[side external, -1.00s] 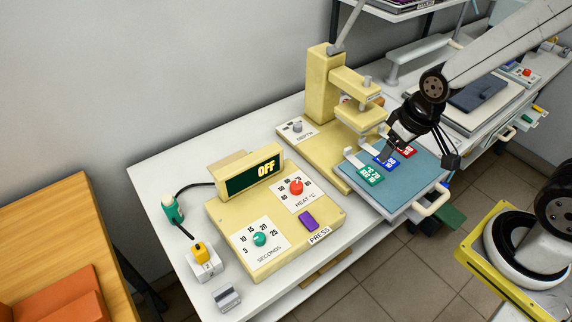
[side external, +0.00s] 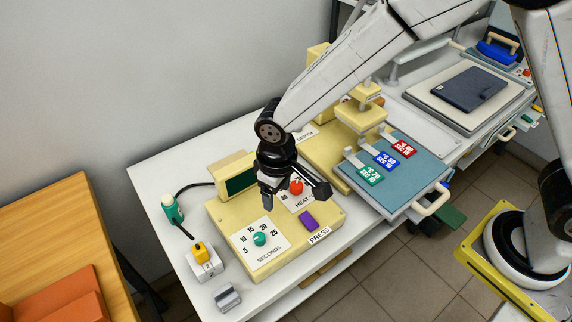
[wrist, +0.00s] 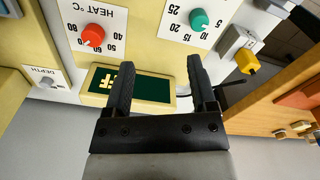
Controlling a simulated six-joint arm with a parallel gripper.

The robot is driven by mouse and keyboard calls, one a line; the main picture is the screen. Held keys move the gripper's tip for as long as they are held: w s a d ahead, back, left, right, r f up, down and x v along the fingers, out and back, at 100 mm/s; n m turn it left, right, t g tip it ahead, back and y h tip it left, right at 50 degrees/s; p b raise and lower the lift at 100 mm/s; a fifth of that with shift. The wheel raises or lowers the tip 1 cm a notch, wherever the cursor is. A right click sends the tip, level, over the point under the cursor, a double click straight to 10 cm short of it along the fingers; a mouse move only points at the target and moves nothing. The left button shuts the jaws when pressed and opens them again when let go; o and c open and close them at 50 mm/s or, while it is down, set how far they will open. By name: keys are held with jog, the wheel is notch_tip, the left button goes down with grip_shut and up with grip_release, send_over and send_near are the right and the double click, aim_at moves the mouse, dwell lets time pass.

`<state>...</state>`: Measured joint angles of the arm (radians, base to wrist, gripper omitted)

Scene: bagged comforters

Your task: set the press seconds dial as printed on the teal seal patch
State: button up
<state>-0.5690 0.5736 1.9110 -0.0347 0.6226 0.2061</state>
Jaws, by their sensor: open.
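The teal seconds dial (side external: 259,239) sits on the left part of the cream press panel, with numbers 5 to 25 around it. It also shows in the wrist view (wrist: 199,19), where its pale mark seems to point near 10. My gripper (side external: 294,196) is open and empty above the panel, over the heat dial side, to the right of and apart from the seconds dial. The jaws also show in the wrist view (wrist: 158,65).
The red heat dial (wrist: 93,35), the purple press button (side external: 308,221) and the display box (side external: 240,183) share the panel. The press column (side external: 318,54) is behind.

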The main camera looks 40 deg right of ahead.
jog(key=n, duration=0.1)
send_over(259, 237)
notch_tip(259, 237, down, 2)
jog(key=shift+f, duration=0.1)
jog(key=shift+f, duration=3.85)
grip_shut()
